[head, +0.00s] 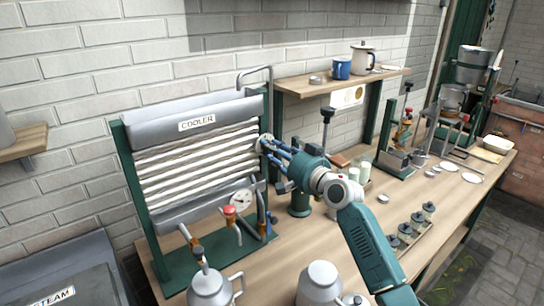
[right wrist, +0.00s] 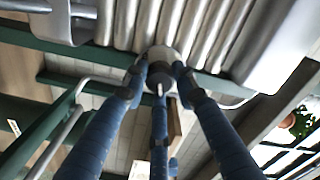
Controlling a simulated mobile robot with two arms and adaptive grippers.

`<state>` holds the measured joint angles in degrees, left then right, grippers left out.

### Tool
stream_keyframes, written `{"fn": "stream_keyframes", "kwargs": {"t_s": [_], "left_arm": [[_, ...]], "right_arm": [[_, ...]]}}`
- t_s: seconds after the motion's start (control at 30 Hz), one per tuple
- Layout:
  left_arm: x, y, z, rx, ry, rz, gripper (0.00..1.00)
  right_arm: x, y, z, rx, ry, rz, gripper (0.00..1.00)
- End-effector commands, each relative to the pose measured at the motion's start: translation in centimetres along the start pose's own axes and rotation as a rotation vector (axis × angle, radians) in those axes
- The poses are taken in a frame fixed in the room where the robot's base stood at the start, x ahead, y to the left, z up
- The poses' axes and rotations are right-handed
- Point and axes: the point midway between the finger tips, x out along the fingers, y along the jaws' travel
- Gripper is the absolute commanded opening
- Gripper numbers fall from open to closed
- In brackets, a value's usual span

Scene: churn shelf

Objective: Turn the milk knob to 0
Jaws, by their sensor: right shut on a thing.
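The cooler (head: 195,165) stands on the bench at the left, with a ribbed white front in a green frame. A small round pale knob (head: 265,139) sits at the frame's right edge, and I take it for the milk knob. In the right wrist view the knob (right wrist: 161,57) is grey, between the fingertips. My right gripper (head: 270,143) is shut on it, its blue fingers around the knob. It also shows in the right wrist view (right wrist: 160,75). No scale or number is readable, so I cannot tell the setting. My left gripper is not in view.
A dial gauge (head: 242,198) and a red-topped valve (head: 229,211) are below the knob. A bent metal pipe (head: 256,69) rises above it. Metal cans (head: 210,289) stand at the front. A shelf (head: 340,82) holds a blue mug (head: 341,69).

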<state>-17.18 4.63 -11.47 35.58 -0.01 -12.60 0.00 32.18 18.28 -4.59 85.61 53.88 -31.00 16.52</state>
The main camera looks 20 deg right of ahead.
Motion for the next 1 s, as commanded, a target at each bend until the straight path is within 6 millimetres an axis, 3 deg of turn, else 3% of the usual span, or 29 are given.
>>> {"fn": "stream_keyframes", "kwargs": {"t_s": [0.03, 0.4, 1.0], "left_arm": [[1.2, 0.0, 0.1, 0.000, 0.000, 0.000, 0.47], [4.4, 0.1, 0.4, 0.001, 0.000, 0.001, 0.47], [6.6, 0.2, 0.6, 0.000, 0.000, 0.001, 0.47]], "right_arm": [[0.0, 0.5, 0.3, -0.051, 0.001, 0.000, 0.01], [0.0, 0.4, 0.2, -0.404, 0.001, 0.002, 0.01], [0.0, 0.1, 0.1, -0.963, -0.002, 0.002, 0.01]]}}
